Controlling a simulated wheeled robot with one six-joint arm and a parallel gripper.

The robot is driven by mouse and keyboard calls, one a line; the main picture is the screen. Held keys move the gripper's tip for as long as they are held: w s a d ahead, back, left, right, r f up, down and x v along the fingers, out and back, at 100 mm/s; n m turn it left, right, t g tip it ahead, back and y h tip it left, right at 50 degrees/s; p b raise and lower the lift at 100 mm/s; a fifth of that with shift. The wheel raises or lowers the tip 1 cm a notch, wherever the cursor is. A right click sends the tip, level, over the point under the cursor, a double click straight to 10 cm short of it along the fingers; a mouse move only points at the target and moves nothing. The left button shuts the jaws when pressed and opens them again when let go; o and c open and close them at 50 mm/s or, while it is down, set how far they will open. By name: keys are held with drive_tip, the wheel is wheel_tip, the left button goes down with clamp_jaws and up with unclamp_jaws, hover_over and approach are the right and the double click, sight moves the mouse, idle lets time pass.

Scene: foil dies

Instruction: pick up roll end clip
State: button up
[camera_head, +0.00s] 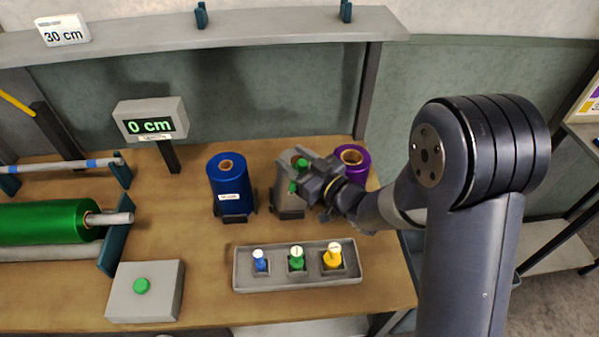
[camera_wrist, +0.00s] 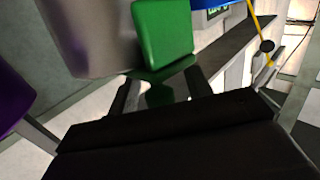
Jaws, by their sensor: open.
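The roll end clip appears to be the green block (camera_wrist: 163,32), set against the side of a silver-grey roll (camera_wrist: 90,30) in the wrist view. In the head view the grey roll (camera_head: 283,182) stands upright on the table, and green parts of the clip (camera_head: 302,163) show around my gripper (camera_head: 303,177), which partly hides them. My gripper is open; in the wrist view its two fingers (camera_wrist: 160,88) point at the clip, with the clip's lower end close to the gap between them. I cannot tell whether the fingers touch it.
A blue roll (camera_head: 229,188) stands left of the grey roll and a purple roll (camera_head: 355,157) to its right. In front is a grey tray (camera_head: 240,272) with blue, green and yellow pieces. A green-button box (camera_head: 120,298), a lying green roll (camera_head: 40,222) and a "0 cm" display (camera_head: 150,125) are further left.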

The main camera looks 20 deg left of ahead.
drive_tip(key=shift+c, duration=0.6)
clamp_jaws()
drive_tip(key=shift+r, duration=0.1)
drive_tip(key=a+r+n+g+h, duration=0.1)
drive_tip(key=a+r+n+g, duration=0.15)
drive_tip(key=r, duration=1.25)
drive_tip(key=shift+m, duration=0.25)
drive_tip(key=f, duration=0.6)
drive_tip(key=f+b, duration=0.1)
drive_tip(key=f, duration=0.2)
drive_tip(key=shift+a+f, duration=0.4)
